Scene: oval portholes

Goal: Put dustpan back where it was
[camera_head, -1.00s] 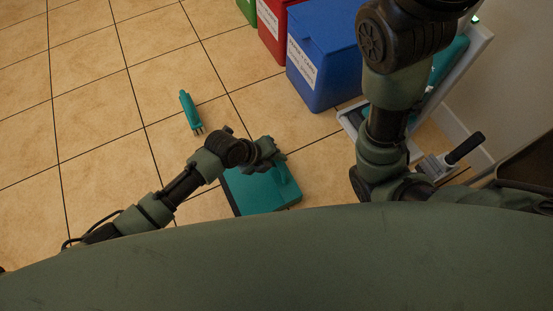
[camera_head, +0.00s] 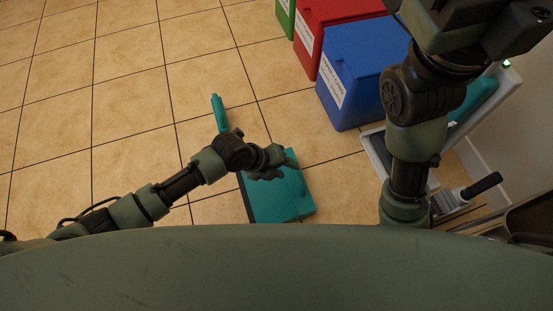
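The teal dustpan (camera_head: 283,199) shows in the head view below the middle, just in front of my body, with a dark edge on its left. My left gripper (camera_head: 277,163) is over its upper part, close to a raised teal part that looks like its handle. The fingers are small and dark, so I cannot tell whether they are shut on it. My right arm rises at the right and leaves the top of the view. Its gripper does not show.
Blue (camera_head: 357,77), red (camera_head: 330,28) and green (camera_head: 286,16) bins stand at the top. A pale rack (camera_head: 374,153) with a teal item is at the right, near the wall and a dark-handled tool (camera_head: 468,193).

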